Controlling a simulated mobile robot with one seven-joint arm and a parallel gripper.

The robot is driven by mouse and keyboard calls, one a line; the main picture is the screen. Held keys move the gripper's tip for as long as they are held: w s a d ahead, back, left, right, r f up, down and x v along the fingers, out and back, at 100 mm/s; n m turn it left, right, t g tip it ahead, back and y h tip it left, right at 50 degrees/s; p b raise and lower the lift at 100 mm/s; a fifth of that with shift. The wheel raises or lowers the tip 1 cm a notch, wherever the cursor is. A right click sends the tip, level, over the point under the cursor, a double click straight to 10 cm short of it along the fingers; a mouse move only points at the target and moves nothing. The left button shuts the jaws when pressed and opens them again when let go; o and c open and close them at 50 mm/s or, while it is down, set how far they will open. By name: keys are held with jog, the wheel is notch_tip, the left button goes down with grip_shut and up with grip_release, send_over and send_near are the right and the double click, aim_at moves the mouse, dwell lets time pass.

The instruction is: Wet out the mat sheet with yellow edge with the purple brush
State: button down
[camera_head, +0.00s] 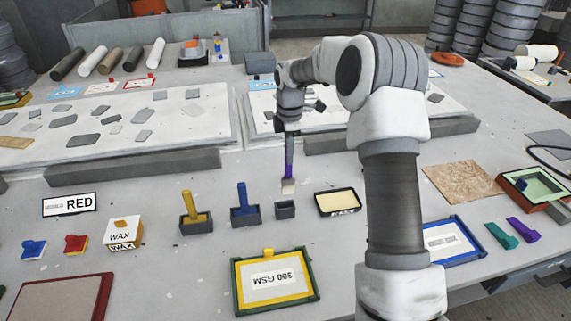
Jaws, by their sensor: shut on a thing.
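My gripper (288,131) points down and is shut on the purple brush (289,153), which hangs upright with its pale bristles down. The bristles are just above or behind a small dark holder (285,210); I cannot tell whether they touch it. The mat sheet with yellow edge (243,288) lies flat at the front middle, inside a green frame, with a "300 GSM" label. My gripper is behind this sheet and apart from it.
A yellow brush (191,205) and a blue brush (242,197) stand in holders to the left. A dark-rimmed tray (338,203) with a cream fill sits right of the empty-looking holder. A blue-framed sheet (466,257) lies right, partly behind my arm.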

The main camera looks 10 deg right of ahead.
jog(key=s+d+f+t+p, duration=0.1)
jog(key=s+d+t, duration=0.1)
jog(key=d, duration=0.7)
jog(key=s+d+f+t+p, duration=0.1)
jog(key=s+d+f+t, duration=0.1)
jog(key=d, duration=0.7)
jog(key=shift+a+f+b, duration=0.1)
jog(key=shift+f+b, duration=2.25)
jog(key=shift+f, duration=0.55)
jog(key=shift+s+f+b, duration=0.1)
jog(key=shift+f+b, duration=0.25)
jog(key=shift+f, duration=0.2)
jog(key=shift+r, duration=0.1)
notch_tip(320, 180, up, 7)
jog(key=p, duration=0.5)
